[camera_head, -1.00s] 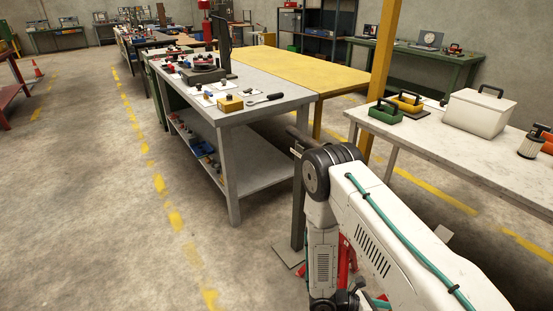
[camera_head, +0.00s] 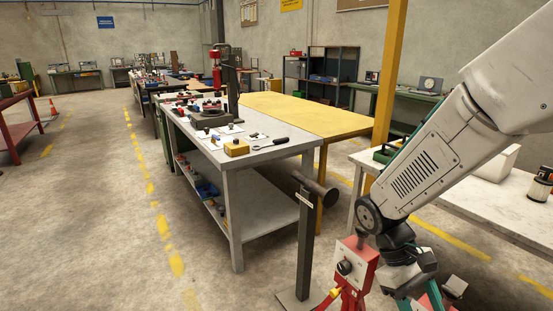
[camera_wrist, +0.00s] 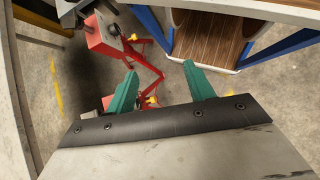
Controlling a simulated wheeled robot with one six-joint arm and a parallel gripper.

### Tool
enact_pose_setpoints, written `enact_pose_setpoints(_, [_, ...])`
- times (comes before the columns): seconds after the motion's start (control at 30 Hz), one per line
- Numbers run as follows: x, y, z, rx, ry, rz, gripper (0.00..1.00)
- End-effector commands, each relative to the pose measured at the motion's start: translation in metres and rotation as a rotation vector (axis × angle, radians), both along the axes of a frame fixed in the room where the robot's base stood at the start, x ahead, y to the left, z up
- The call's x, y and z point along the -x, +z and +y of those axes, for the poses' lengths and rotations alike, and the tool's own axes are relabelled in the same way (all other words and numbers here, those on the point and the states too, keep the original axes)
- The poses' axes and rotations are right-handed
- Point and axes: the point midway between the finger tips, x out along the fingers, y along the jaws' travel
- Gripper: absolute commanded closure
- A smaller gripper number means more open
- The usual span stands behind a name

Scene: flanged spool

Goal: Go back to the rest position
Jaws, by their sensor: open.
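My gripper (camera_wrist: 162,85) shows in the wrist view as two green fingers spread apart with nothing between them. It points down over the concrete floor and red metal legs. In the head view my arm comes in from the upper right and bends down at the lower right, where the gripper end is partly cut off by the bottom edge. A dark cylinder with a round end (camera_head: 316,186), perhaps the spool, lies level on top of a dark post (camera_head: 305,245), apart from my arm.
A red box with a black knob (camera_head: 355,265) stands on red legs close to my wrist in the head view; a red box (camera_wrist: 107,32) also shows in the wrist view. A grey workbench (camera_head: 270,155) and a white-topped table (camera_head: 490,205) flank the post.

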Motion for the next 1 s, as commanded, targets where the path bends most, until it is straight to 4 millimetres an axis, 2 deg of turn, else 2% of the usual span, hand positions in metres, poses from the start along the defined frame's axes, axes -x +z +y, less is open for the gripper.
enact_pose_setpoints(0.03, [0.006, 0.015, 0.002, -0.021, -0.042, -0.053, 0.47])
enact_pose_setpoints(0.2, [0.029, 0.053, 0.010, -0.097, -0.176, -0.208, 0.47])
enact_pose_setpoints(0.5, [0.068, 0.110, 0.020, -0.237, -0.335, -0.485, 0.47])
enact_pose_setpoints(0.8, [0.092, 0.149, 0.015, -0.295, -0.371, -0.712, 0.47])
enact_pose_setpoints(1.0, [0.095, 0.156, 0.012, -0.297, -0.380, -0.753, 0.47])
